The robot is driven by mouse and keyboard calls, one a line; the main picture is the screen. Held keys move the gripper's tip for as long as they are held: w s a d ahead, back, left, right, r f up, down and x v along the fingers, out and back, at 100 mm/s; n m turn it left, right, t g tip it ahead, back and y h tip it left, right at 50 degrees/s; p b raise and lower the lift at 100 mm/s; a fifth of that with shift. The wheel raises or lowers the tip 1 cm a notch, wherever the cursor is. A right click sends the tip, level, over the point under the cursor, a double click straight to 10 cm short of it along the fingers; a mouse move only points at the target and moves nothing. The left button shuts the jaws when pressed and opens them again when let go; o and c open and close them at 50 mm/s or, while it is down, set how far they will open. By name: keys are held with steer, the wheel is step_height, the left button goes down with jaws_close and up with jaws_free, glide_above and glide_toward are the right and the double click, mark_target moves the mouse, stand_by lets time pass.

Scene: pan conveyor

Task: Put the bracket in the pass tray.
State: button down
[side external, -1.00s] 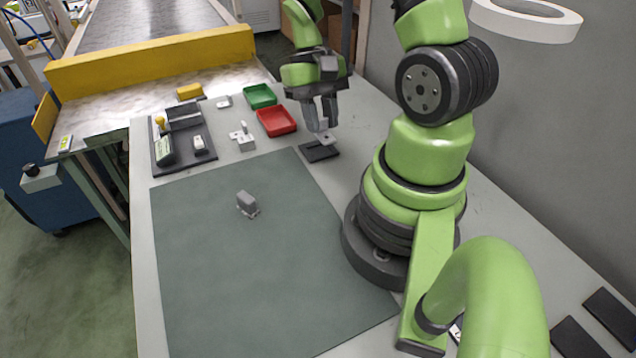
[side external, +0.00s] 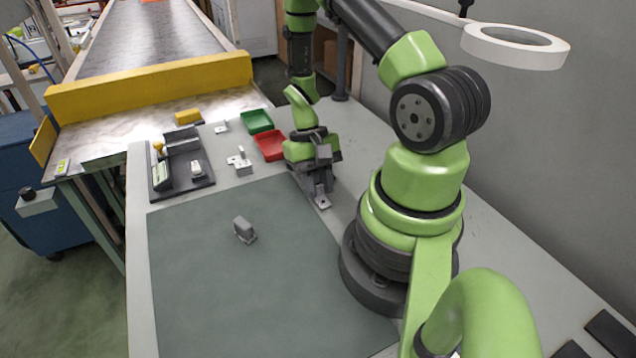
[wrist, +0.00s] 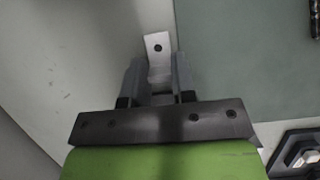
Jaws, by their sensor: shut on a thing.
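My gripper (side external: 319,189) is shut on the bracket (side external: 322,203), a small light-grey metal piece. The bracket juts out below the fingers, beside the right edge of the green mat, above or near the table; the gap cannot be told. In the wrist view the bracket (wrist: 157,45) shows a flat plate with one dark hole, gripped at its lower end between both fingers (wrist: 157,72). Two open trays lie behind my gripper to the left: a green tray (side external: 257,121) and, nearer, a red tray (side external: 270,145). Both look empty. No label is readable on either.
A grey block (side external: 244,230) stands on the green mat (side external: 220,285). A small light-grey fixture (side external: 240,162) stands left of the red tray. A dark holder (side external: 180,160) with tools lies farther left. A yellow barrier (side external: 150,88) crosses the conveyor end. Most of the mat is clear.

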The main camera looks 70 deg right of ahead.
steer(key=shift+f, duration=0.15)
steer(key=c, duration=0.9)
jaws_free()
steer(key=shift+c, duration=0.2)
steer(key=v, duration=1.2)
steer(key=a+r+n+t+h, duration=0.2)
steer(key=a+r+t, duration=0.5)
steer(key=a+r, duration=0.5)
step_height(320, 180, up, 4)
steer(key=shift+s+a+r+n, duration=0.15)
steer(key=shift+s+a+n, duration=0.25)
steer(key=shift+n, duration=0.3)
steer(key=shift+o, duration=0.5)
steer(key=s+a+r+n+t, duration=0.1)
steer(key=s+a+r+t, duration=0.2)
steer(key=s+a, duration=0.1)
steer(key=shift+s+a+n+y, duration=0.2)
steer(key=shift+s+n+y, duration=0.1)
steer(key=shift+s+y, duration=0.15)
